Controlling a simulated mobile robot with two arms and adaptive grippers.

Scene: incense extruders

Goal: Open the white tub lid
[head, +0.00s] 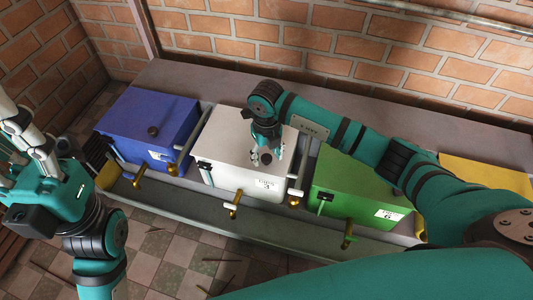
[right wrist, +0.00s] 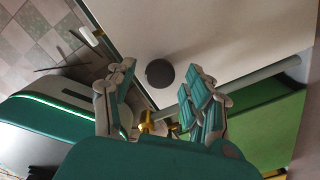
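The white tub (head: 228,133) stands in the middle of a row of tubs, with its flat lid down and closed. In the right wrist view the lid (right wrist: 200,25) fills the top, with a dark round knob (right wrist: 160,73) on it. My right gripper (head: 263,157) is over the front part of the lid. In the right wrist view its two fingers (right wrist: 158,92) are spread, with the knob showing between and beyond them. I cannot tell whether they touch it. My left gripper (head: 22,145) is at the far left, away from the tubs, its fingers seemingly apart.
A blue tub (head: 140,118) stands to the left, a green tub (head: 345,190) to the right and a yellow one (head: 480,172) beyond. Brass spouts (head: 236,203) stick out in front above a grey trough (head: 270,228). A brick wall (head: 300,40) closes the back.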

